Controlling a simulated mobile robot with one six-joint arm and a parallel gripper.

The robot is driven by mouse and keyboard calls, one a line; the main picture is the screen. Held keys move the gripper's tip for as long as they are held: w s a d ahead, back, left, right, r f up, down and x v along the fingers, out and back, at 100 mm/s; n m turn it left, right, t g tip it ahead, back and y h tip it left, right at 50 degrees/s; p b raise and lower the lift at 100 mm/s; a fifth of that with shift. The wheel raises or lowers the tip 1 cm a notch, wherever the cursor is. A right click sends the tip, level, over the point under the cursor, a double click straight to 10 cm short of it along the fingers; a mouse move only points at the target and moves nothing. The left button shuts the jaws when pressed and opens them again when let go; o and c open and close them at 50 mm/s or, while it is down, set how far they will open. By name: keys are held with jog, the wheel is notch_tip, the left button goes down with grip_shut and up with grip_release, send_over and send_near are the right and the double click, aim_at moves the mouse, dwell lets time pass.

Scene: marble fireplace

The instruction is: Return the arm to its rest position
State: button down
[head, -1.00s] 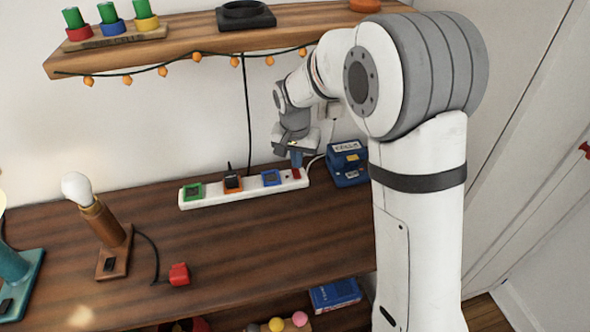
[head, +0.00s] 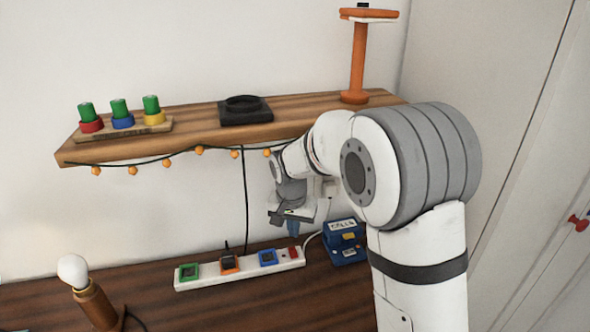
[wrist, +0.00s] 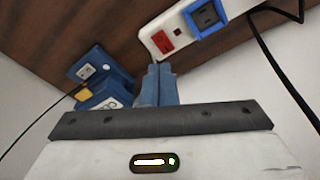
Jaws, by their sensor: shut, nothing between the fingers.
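My arm reaches in from the right in the head view, bent at the elbow. My gripper (head: 292,229) hangs above the right end of the white power strip (head: 215,276), apart from it. In the wrist view my gripper's blue fingers (wrist: 158,72) are together with nothing between them. The strip (wrist: 188,38) shows beyond the fingers, with a red switch and a blue-framed socket.
A blue box labelled CELLS (head: 346,254) stands right of the strip. A wooden shelf (head: 190,127) with a string of lights overhangs the counter. It carries a battery rack, a black base (head: 245,110) and an orange stand (head: 357,60). A bulb lamp (head: 90,295) stands lower left.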

jog(key=s+d+r+n, duration=0.1)
jog(key=s+d+r, duration=0.6)
jog(key=s+d, duration=0.45)
jog(key=s+d+n, duration=0.1)
jog(key=s+d, duration=0.1)
jog(key=s, duration=0.5)
jog(key=s+d+n, duration=0.1)
jog(key=s+d, duration=0.2)
jog(key=s, duration=0.4)
jog(key=r+p, duration=0.3)
jog(key=shift+s+a+r+t+p, duration=0.2)
jog(key=shift+s+r+t+p, duration=0.05)
jog(key=shift+r+t+p, duration=0.15)
